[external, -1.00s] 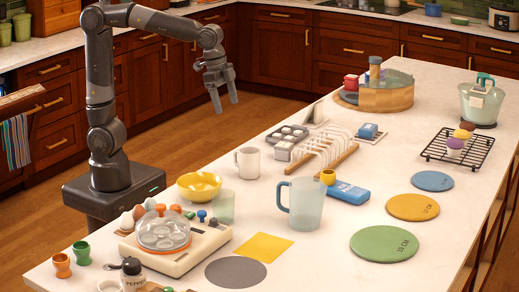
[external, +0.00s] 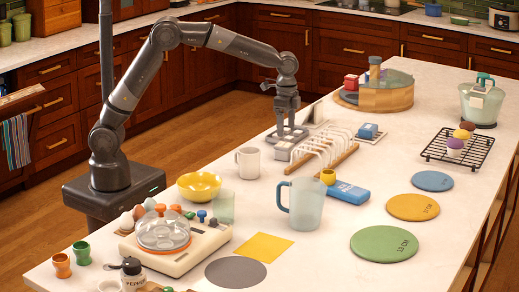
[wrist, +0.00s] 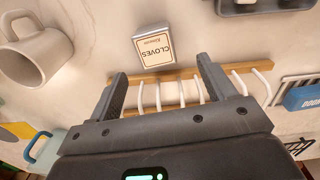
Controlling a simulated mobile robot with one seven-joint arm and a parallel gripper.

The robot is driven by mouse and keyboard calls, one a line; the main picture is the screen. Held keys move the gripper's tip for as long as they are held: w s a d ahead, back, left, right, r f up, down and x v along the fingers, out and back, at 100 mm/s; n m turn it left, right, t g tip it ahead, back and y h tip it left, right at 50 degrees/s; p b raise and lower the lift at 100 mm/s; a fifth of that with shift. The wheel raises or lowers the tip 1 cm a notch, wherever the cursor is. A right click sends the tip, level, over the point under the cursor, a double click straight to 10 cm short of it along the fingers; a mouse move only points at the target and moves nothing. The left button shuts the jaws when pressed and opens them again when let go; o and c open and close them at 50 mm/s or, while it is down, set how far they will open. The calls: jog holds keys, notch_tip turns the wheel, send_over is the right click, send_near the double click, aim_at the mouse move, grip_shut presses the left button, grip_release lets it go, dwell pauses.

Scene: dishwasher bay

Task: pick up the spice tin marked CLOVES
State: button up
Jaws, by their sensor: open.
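The spice tin marked CLOVES (wrist: 153,47) is a small pale box with a cream label, its lettering upside down in the wrist view. My gripper (wrist: 162,72) is open and empty, fingers pointing down over the counter; the tin shows just beyond the gap between the fingertips. In the external view my gripper (external: 288,134) is above the small grey tray area, left of the rack.
The white mug (wrist: 35,50) is left of the tin. The wire toast rack (wrist: 245,76) with its wooden rails lies close to the fingers. A grey tray (wrist: 270,8) is at the top right, and a blue tin (wrist: 303,97) at the right. A tall jug (external: 305,205) stands nearer the front.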

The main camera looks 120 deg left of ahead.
aim_at(284, 145)
jog(key=f, duration=0.8)
jog(key=shift+s+d, duration=0.1)
jog(key=shift+d, duration=0.25)
jog(key=c, duration=1.1)
